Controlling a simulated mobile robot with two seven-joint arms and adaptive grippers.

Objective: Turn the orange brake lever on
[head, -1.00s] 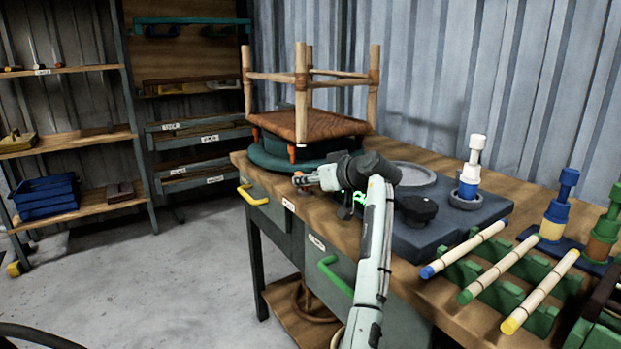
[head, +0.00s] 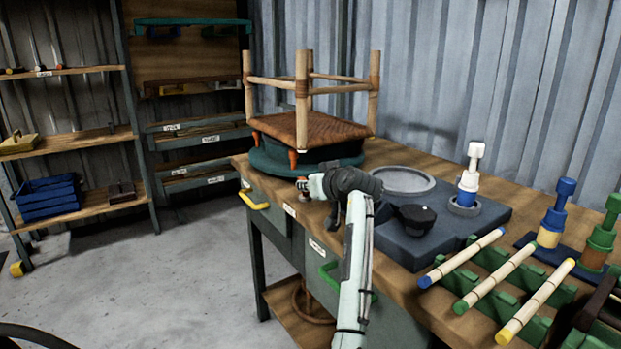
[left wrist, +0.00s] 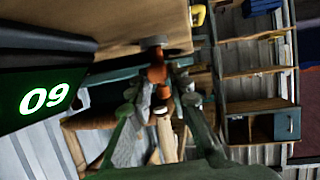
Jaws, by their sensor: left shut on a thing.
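In the head view, my left gripper (head: 309,187) is at the front edge of the workbench (head: 403,264), just in front of the round teal turntable (head: 268,165). It is shut on the orange brake lever, whose reddish part (head: 303,184) shows by the fingertips. In the left wrist view, the gripper (left wrist: 162,98) has a finger on each side of the orange parts, and an orange piece (left wrist: 157,74) shows between them. The fingers and wrist hide much of the lever, so its exact angle cannot be told. My right gripper is out of view.
An upturned wooden stool (head: 312,127) stands on the turntable. Right of my wrist lie a dark plate with a grey ring (head: 402,181) and a black knob (head: 415,217). Several poles lie on green racks (head: 500,312) at right. Yellow (head: 254,202) and green (head: 345,280) drawer handles protrude.

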